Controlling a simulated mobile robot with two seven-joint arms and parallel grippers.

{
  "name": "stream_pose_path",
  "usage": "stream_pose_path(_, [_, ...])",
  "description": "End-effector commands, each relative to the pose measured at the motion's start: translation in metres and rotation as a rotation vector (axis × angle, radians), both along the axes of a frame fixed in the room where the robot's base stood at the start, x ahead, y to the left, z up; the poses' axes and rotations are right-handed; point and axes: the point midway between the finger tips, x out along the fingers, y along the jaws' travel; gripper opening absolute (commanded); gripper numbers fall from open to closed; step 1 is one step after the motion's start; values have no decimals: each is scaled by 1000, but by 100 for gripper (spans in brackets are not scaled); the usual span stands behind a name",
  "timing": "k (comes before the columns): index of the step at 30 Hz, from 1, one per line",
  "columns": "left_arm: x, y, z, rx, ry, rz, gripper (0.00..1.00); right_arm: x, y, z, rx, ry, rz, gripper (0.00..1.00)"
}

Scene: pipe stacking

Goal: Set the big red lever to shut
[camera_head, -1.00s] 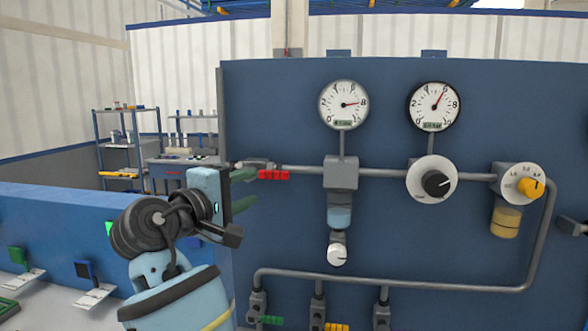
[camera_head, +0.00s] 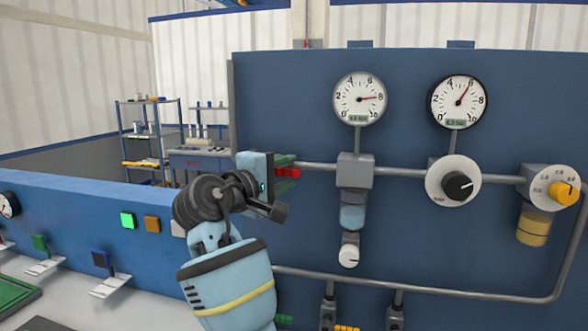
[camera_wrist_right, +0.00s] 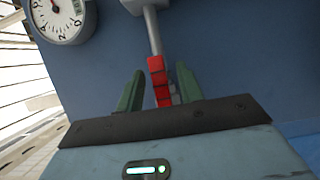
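The big red lever (camera_head: 288,172) is on the pipe at the left of the blue panel. In the head view it lies roughly along the pipe, partly hidden by my right gripper (camera_head: 283,182). In the right wrist view the red lever (camera_wrist_right: 157,72) stands between the two green fingers of my right gripper (camera_wrist_right: 160,69). The fingers are apart, with a gap visible on each side of the lever, so the gripper is open around it. Whether a finger touches it cannot be told. My left gripper is not in view.
The panel carries two gauges (camera_head: 359,99) (camera_head: 458,102), a black knob (camera_head: 458,186), a yellow knob (camera_head: 563,193) and a white knob (camera_head: 349,256). Smaller valves (camera_head: 328,312) sit below. A low blue wall with a lit green button (camera_head: 127,220) is at left.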

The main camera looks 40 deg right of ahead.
Motion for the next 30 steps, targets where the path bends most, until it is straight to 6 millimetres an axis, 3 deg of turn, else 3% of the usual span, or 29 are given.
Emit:
stream_pose_path(6, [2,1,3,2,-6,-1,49,7,-21,1,-1,-1,0,37])
stream_pose_path(17, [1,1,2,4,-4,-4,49,9,-26,0,-1,0,1,37])
stream_pose_path(25, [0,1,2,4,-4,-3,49,9,-26,0,0,0,1,1])
stream_pose_path(30, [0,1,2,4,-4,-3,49,9,-26,0,0,0,1,0])
